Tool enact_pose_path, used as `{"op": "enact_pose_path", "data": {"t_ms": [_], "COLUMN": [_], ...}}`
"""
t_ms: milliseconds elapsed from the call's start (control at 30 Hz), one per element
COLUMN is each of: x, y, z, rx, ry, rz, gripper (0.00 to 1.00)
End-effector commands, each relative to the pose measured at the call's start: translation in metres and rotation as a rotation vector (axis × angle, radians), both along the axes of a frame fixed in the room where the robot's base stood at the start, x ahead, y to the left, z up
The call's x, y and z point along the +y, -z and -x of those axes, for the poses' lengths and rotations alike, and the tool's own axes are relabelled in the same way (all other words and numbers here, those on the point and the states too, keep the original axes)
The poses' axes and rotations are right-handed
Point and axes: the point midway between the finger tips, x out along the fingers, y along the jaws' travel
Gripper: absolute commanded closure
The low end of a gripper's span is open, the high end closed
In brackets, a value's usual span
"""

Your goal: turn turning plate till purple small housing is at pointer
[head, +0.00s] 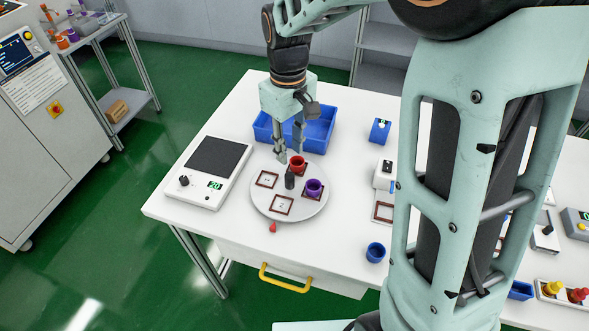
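The turning plate (262,202) is a round light grey disc on the white table, with square brown-framed spots and a dark upright post (290,180) near its middle. The purple small housing (314,188) stands on the plate's right side. A red housing (297,162) stands on its far side. The red pointer (272,228) lies on the table at the plate's near edge, with an empty framed spot closest to it. My gripper (290,156) points down at the plate's far edge, close to the red housing. Its fingers are apart with nothing visible between them; contact cannot be told.
A blue bin (318,132) stands right behind my gripper. A scale (211,170) with a dark top is left of the plate. A blue cup (375,252) and a white device (384,175) are to the right. The table's front left is clear.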

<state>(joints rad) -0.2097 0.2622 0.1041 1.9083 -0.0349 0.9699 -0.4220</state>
Motion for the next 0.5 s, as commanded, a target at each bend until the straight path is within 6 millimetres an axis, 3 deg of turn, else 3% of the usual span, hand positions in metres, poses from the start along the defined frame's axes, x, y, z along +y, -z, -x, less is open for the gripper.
{"op": "enact_pose_path", "data": {"t_ms": [500], "x": [0.0], "y": [0.085], "z": [0.002], "rx": [0.006], "ry": [-0.001], "rz": [0.002], "gripper": [0.74]}}
